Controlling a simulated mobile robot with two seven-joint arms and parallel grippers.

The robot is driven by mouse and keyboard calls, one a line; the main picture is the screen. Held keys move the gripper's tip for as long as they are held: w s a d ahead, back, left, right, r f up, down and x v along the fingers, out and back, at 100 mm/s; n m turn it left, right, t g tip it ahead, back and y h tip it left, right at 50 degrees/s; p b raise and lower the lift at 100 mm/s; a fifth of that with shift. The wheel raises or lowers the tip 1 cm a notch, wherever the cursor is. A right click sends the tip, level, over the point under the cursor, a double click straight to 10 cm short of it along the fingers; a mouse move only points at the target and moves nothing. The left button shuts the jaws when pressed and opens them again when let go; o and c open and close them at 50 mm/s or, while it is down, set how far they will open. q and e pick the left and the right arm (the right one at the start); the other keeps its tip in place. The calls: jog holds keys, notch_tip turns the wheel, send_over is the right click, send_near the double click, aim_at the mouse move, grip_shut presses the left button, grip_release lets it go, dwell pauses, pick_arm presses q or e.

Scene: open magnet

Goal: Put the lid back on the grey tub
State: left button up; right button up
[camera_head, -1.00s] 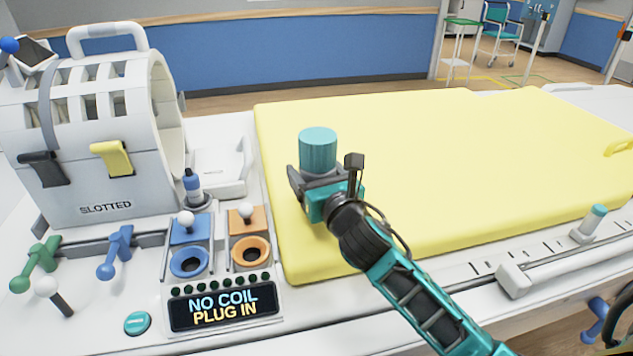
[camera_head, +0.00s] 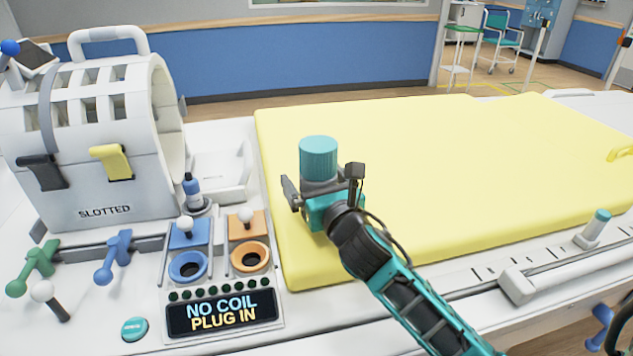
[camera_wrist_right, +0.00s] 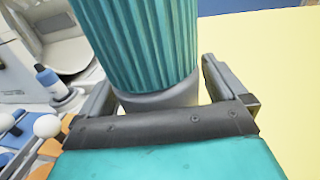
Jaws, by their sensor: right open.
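The grey tub (camera_head: 318,186) stands upright near the left end of the yellow mattress. Its ribbed teal lid (camera_head: 318,157) is on top of it. Whether the lid sits fully down cannot be told. My right gripper (camera_head: 317,184) is open around the grey body below the lid. In the right wrist view, the grey tub (camera_wrist_right: 162,96) and lid (camera_wrist_right: 143,40) stand between the open fingers, with a narrow gap at the right finger. The tub's base is hidden by the gripper. My left gripper is not in view.
The yellow mattress (camera_head: 440,180) is clear to the right. A white slotted coil (camera_head: 95,175) stands at the left. A blue-capped bottle (camera_head: 193,190), a socket panel with levers and a lit display (camera_head: 222,313) lie left of the mattress.

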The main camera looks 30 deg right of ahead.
jog(key=shift+r, duration=0.2)
jog(key=s, duration=0.8)
jog(key=s+a, duration=0.1)
jog(key=s, duration=0.3)
